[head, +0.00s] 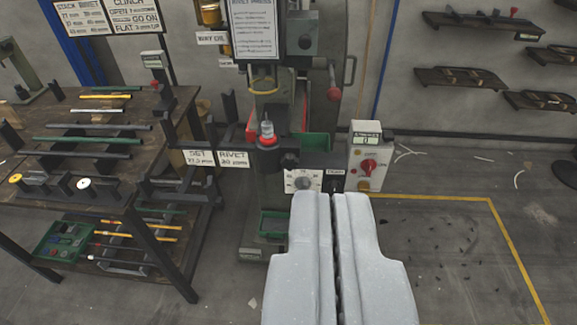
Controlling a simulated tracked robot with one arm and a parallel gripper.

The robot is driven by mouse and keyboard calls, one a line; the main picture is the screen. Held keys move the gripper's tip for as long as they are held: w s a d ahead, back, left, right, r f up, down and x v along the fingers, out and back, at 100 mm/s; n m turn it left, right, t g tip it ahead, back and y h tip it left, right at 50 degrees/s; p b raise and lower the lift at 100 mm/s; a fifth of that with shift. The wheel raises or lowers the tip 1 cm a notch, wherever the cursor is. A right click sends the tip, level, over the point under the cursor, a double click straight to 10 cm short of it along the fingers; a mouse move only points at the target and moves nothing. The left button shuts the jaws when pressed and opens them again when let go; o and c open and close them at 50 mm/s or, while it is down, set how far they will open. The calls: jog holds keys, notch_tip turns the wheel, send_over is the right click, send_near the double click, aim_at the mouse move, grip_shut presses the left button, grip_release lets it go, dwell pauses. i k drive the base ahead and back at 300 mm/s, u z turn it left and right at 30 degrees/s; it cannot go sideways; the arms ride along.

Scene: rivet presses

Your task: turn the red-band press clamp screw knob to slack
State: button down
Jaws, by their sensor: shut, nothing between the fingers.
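The press (275,95) stands upright in the middle of the head view, with red showing around its throat. A white dial plate (303,180) with a small knob sits low on its front, just beyond my fingertips. A small dark label plate (336,172) is to the right of the dial; its word looks like "TIGHT". I cannot tell for sure which part is the clamp screw knob or where its pointer is. My gripper (331,197) is shut and empty, its fingertips just below the dial and label in the picture. The fingers may hide parts behind them.
A pale control box (356,180) with a red knob (369,166) is right of the fingertips. A red ball-ended lever (333,92) hangs above. A workbench (150,150) with rods is at left. Wall shelves (460,80) are upper right. Yellow-lined floor at right is mostly open.

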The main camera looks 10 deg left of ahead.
aim_at(290, 161)
jog(key=u, duration=2.05)
jog(key=k, duration=1.15)
jog(key=z, duration=1.5)
jog(key=i, duration=1)
jog(key=u, duration=0.05)
